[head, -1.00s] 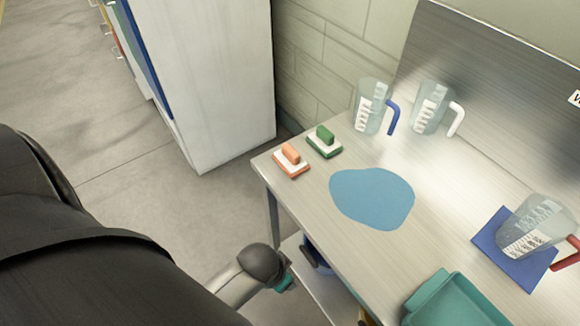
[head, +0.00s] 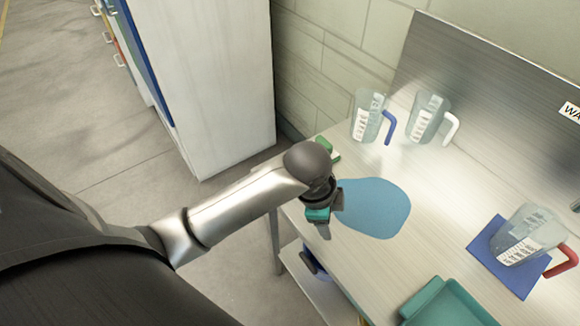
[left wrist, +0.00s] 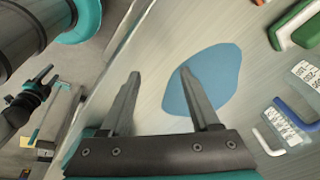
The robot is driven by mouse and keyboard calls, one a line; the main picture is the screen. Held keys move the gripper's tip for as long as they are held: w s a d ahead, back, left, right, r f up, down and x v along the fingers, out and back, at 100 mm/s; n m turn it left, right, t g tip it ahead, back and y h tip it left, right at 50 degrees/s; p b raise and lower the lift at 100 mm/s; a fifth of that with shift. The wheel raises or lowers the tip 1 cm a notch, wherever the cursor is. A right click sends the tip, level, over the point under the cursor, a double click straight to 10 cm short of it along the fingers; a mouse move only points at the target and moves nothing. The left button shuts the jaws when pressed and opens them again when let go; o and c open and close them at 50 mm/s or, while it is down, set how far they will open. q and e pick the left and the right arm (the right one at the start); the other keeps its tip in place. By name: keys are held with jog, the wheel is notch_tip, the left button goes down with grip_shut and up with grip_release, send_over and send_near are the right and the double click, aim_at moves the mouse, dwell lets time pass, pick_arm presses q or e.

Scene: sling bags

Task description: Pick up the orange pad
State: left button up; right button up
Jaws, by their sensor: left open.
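The orange pad, an orange-handled block with a white layer, is hidden behind my left arm in the head view. In the left wrist view only a small orange sliver (left wrist: 259,2) shows at the top edge. My left gripper (head: 324,230) is over the near edge of the table, left of the blue patch. It points down, and its fingers are open and empty in the left wrist view (left wrist: 160,73). The green pad (head: 328,150) is partly covered by my arm; it also shows at the upper right of the left wrist view (left wrist: 292,27).
A flat blue patch (head: 375,208) lies on the table (head: 420,245). Two clear jugs, blue-handled (head: 368,118) and white-handled (head: 428,118), stand at the back. A red-handled jug (head: 527,235) stands on a blue mat (head: 490,245). A teal tray (head: 445,305) is at the front.

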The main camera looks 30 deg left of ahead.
pick_arm(q)
jog(key=w+a+r+m+g+y, duration=0.1)
jog(key=w+a+r+m+y, duration=0.1)
jog(key=w+a+r+m, duration=0.4)
jog(key=w+a+r+m+g+y, duration=0.1)
jog(key=w+a+r+m, duration=0.25)
jog(key=a+r, duration=0.45)
jog(key=shift+n, duration=0.35)
jog(key=f, duration=0.3)
jog(key=a+f, duration=0.1)
jog(key=f, duration=0.1)
jog(key=f+b, duration=0.1)
jog(key=f, duration=0.2)
jog(key=shift+w+a+f, duration=0.15)
jog(key=shift+w+f, duration=0.15)
jog(key=shift+f, duration=0.05)
jog(key=shift+w+a+f+b, duration=0.1)
jog(key=shift+f+b, duration=0.15)
jog(key=shift+f, duration=1.2)
jog(key=shift+w+f+b, duration=0.1)
jog(key=shift+f+b, duration=0.1)
jog(key=shift+f, duration=1.25)
jog(key=shift+c, duration=0.2)
grip_shut()
